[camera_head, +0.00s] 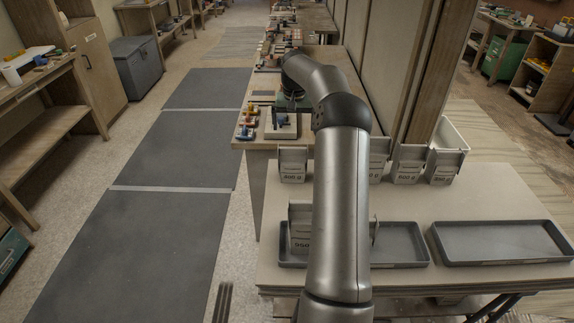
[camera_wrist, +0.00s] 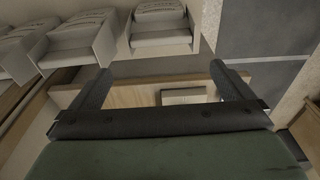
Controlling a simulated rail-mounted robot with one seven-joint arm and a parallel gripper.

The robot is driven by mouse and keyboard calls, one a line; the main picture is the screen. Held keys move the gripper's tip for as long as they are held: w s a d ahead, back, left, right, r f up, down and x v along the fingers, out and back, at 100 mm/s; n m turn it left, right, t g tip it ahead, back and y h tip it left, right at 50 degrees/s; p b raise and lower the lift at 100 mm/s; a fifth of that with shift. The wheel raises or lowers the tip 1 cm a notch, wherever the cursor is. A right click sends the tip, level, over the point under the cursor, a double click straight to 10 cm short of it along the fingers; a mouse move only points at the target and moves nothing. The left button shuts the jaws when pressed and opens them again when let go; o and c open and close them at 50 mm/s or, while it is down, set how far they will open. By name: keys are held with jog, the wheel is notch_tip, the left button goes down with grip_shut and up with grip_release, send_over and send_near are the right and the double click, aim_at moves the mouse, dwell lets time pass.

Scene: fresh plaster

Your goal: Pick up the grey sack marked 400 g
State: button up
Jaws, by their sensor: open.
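Several small grey sacks with printed weight labels stand in pale holders on the bench. In the head view one sack (camera_head: 292,177) is left of my arm, and others (camera_head: 406,177) (camera_head: 440,175) are right of it. The labels are too small to tell surely which reads 400 g. My gripper (camera_wrist: 162,76) is open and empty in the wrist view. One holder with a sack (camera_wrist: 160,14) is beyond its fingertips, and more (camera_wrist: 72,32) are at upper left, apart from the fingers.
The left tray (camera_head: 410,262) is partly hidden by my arm; the right tray (camera_head: 500,243) is empty. A white bin (camera_head: 452,133) stands behind the sacks. A wooden post (camera_head: 436,70) and panels rise behind the bench. Small tools (camera_head: 248,122) lie at the far left; dark floor mats are clear.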

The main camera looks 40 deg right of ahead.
aim_at(293, 154)
jog(key=f, duration=0.3)
jog(key=f+p, duration=0.1)
jog(key=f, duration=0.2)
jog(key=w+f, duration=0.1)
jog(key=f, duration=0.1)
jog(key=shift+d+f+p, duration=0.25)
jog(key=shift+f+p, duration=0.1)
jog(key=shift+f, duration=0.05)
jog(key=shift+f+p, duration=1.15)
jog(key=shift+f, duration=1.55)
jog(key=c, duration=1.1)
